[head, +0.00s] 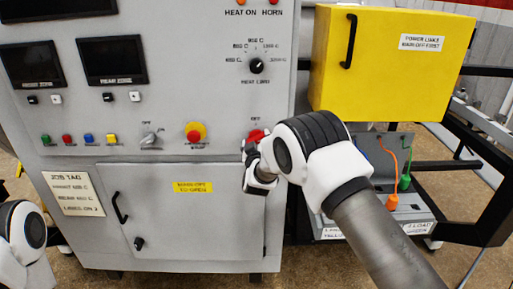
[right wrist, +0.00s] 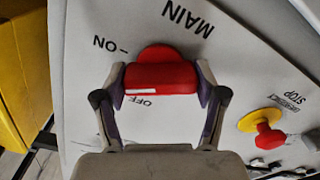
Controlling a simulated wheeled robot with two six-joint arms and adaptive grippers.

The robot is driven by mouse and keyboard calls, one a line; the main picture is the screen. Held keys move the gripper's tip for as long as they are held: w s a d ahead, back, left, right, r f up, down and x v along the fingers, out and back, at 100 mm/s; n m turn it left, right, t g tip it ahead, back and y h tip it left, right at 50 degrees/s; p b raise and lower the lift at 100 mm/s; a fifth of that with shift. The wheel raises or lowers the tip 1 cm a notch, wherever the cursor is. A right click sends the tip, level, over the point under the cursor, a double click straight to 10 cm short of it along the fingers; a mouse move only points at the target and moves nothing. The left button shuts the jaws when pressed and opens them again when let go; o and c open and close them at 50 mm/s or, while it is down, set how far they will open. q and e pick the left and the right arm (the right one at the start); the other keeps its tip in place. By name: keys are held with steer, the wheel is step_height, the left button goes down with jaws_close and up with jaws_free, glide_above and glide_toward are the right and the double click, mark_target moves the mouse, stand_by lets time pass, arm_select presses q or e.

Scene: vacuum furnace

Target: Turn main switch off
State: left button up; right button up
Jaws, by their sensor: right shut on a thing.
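The main switch has a red handle (right wrist: 160,77) on a round red base, on the grey furnace panel. In the right wrist view its bar lies crosswise, with a white stripe at its lower left edge. "ON" is printed to its left and "OFF" just below it. I cannot tell for certain which mark the handle points to. My right gripper (right wrist: 160,88) is shut on the handle, one finger at each end. In the head view the red switch (head: 257,134) is partly hidden behind my right gripper (head: 254,154). My left gripper is out of view.
A red emergency stop on a yellow ring (head: 195,132) sits left of the switch, beside a grey selector (head: 151,137). A yellow box (head: 385,65) juts out at upper right. Below is a closed cabinet door (head: 185,225) with a black handle. Orange and green plugs (head: 393,201) are at right.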

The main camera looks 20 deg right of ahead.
steer(key=n+b, duration=0.1)
steer(key=n, duration=0.1)
steer(key=shift+f+n+b, duration=0.1)
steer(key=shift+n+b, duration=0.2)
steer(key=shift+n, duration=0.1)
steer(key=n+b, duration=0.1)
steer(key=n, duration=0.1)
steer(key=shift+n, duration=0.4)
steer(key=n, duration=0.3)
steer(key=shift+b, duration=0.3)
steer(key=shift+n, duration=1.7)
steer(key=shift+r, duration=0.2)
steer(key=o, duration=1)
steer(key=shift+o, duration=0.7)
steer(key=shift+w+f, duration=0.1)
steer(key=shift+f, duration=0.05)
